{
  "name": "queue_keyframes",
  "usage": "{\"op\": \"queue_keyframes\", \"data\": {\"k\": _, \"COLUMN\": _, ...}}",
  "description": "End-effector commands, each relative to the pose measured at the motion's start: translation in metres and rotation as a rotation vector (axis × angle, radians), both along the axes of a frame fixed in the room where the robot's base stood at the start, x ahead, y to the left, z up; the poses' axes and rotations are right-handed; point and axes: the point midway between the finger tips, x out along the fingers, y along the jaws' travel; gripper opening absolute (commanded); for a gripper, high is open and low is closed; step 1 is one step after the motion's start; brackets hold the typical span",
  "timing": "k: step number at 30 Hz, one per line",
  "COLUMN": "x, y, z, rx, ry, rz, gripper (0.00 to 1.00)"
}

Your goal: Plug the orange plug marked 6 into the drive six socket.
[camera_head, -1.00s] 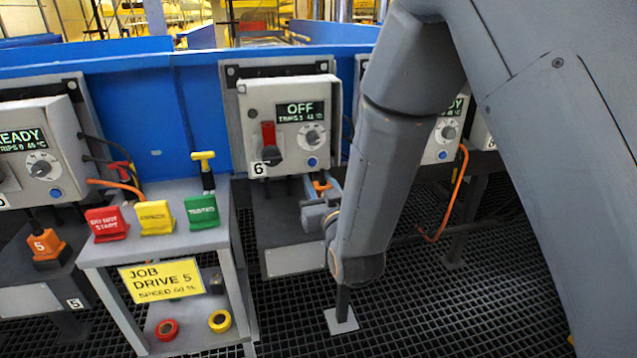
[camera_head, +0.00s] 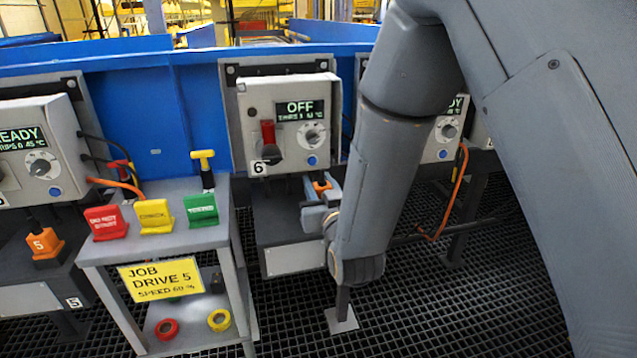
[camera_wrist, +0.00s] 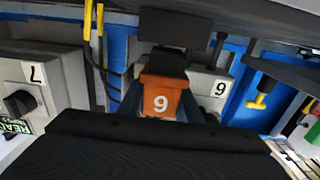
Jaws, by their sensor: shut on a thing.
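The orange plug (camera_wrist: 161,97) is marked with a digit that reads as 9 in the upturned wrist view, so a 6. My gripper (camera_head: 322,190) is shut on it, below the front of the drive six box (camera_head: 290,125). The plug also shows as a small orange patch in the head view (camera_head: 322,187). In the wrist view a dark part (camera_wrist: 166,62) adjoins the plug, with a dark block (camera_wrist: 175,27) beyond it. I cannot tell whether the plug touches a socket; the drive six socket is not clearly visible.
The drive six display reads OFF, its red handle (camera_head: 268,132) upright. An orange plug marked 5 (camera_head: 42,241) sits at the left. A cart (camera_head: 160,245) with red, yellow and green tags stands left of my arm. An orange cable (camera_head: 455,195) hangs at the right.

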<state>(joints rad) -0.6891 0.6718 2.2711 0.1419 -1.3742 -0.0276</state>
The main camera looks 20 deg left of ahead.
Motion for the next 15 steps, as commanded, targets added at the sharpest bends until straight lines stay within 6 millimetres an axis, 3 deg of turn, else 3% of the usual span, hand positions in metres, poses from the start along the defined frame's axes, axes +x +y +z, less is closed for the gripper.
{"op": "queue_keyframes", "data": {"k": 15, "x": 0.000, "y": 0.000, "z": -0.012, "rx": 0.000, "ry": 0.000, "rz": 0.000, "gripper": 0.06}}
